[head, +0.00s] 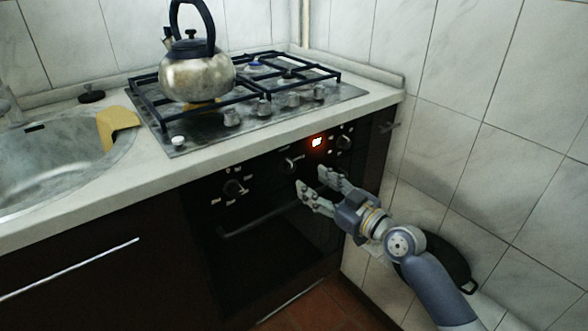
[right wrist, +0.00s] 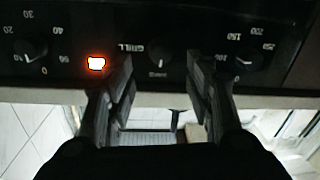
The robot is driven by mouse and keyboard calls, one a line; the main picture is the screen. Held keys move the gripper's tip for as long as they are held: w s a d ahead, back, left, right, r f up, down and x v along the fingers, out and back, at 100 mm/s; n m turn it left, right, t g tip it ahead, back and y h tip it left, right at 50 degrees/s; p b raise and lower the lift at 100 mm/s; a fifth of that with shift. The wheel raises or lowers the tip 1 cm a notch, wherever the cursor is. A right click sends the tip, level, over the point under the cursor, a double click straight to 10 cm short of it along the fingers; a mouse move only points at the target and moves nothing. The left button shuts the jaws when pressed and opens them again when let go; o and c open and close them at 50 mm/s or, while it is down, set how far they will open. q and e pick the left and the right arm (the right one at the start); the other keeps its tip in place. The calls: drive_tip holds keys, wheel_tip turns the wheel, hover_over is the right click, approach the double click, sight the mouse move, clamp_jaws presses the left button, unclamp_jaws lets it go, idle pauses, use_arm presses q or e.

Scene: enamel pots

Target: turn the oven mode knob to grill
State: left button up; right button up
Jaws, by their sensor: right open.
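The oven mode knob (head: 290,164) is the middle black knob on the oven's dark control panel. In the right wrist view the knob (right wrist: 160,57) shows between the fingers, with an upside-down GRILL label beside it. Its grip bar looks about upright in that view; its exact setting is hard to read. My right gripper (head: 312,181) is open and empty, in front of and just below the panel. Its fingers (right wrist: 160,82) lie on either side of the knob in the wrist view, with no visible contact. My left gripper is not in view.
Two other knobs flank it: one at left (head: 234,187) and one at right (head: 344,142). A lit orange-red indicator (head: 317,142) sits near the right one. The oven door handle (head: 260,220) runs below. A kettle (head: 197,76) stands on the hob above. A tiled wall closes the right side.

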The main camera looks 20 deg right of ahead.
sight(292, 169)
drive_tip(key=x, duration=0.8)
drive_tip(key=shift+w, duration=0.1)
drive_tip(key=shift+c, duration=0.4)
drive_tip(key=c, duration=1)
